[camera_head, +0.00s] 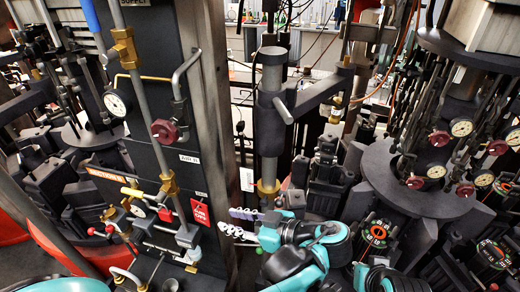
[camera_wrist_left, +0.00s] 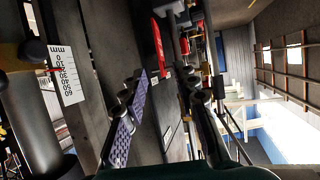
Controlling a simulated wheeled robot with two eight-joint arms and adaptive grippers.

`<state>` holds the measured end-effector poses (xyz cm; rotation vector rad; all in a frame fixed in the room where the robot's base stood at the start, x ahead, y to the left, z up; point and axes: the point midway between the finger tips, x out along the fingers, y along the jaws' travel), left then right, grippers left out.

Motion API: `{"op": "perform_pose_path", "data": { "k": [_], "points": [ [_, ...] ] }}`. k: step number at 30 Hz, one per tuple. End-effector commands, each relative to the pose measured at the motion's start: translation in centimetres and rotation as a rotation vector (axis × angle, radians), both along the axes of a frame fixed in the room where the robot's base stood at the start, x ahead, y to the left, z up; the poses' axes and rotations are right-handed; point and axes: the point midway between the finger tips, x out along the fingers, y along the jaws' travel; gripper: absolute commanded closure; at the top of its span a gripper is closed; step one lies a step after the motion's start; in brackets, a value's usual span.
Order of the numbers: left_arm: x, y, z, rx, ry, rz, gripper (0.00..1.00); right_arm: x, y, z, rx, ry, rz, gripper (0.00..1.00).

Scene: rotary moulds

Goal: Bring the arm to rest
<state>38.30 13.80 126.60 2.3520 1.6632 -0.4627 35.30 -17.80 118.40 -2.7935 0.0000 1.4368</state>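My left gripper (camera_head: 227,219) is in the lower middle of the head view, at the end of a teal and black wrist. Its two fingers point left, towards the dark valve panel (camera_head: 160,112), and stand slightly apart. The left wrist view shows the same gripper (camera_wrist_left: 163,78) with a clear gap between its fingers, one with a purple ribbed pad. Nothing is held between them. A red tag (camera_head: 200,212) hangs on the panel just left of the fingertips, and I cannot tell whether they touch anything. My right gripper does not show.
A grey vertical post (camera_head: 270,125) with a brass collar stands just behind the gripper. Rotary mould machines with gauges and a round plate (camera_head: 428,190) fill the right side. A white millimetre scale (camera_wrist_left: 67,77) is close by in the wrist view. Free room looks tight.

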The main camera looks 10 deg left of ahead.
Motion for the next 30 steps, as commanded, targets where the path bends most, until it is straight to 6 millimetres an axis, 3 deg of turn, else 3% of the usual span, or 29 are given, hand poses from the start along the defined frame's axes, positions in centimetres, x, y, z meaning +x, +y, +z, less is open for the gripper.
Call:
{"op": "perform_pose_path", "data": {
  "k": [4,7,12,15,18,23,30],
  "points": [
    [0.0,0.4,-0.5,-0.009,0.027,-0.009,0.71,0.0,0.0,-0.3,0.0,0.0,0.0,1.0],
    [0.0,2.0,-3.0,-0.052,0.148,-0.062,0.71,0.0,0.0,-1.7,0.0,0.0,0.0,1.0],
    [-1.3,5.5,-11.5,-0.238,0.499,-0.335,0.71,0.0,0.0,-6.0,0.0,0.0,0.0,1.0],
    [-2.5,6.0,-16.5,-0.354,0.625,-0.577,0.71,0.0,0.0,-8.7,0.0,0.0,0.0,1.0],
    [-3.3,5.4,-19.9,-0.416,0.645,-0.809,0.71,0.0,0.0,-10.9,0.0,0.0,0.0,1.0],
    [-3.5,4.5,-22.3,-0.406,0.569,-1.066,0.71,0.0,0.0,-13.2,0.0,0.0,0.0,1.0],
    [-3.0,4.1,-22.4,-0.346,0.486,-1.194,0.71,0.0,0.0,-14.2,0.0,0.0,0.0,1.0]
  ]
}}
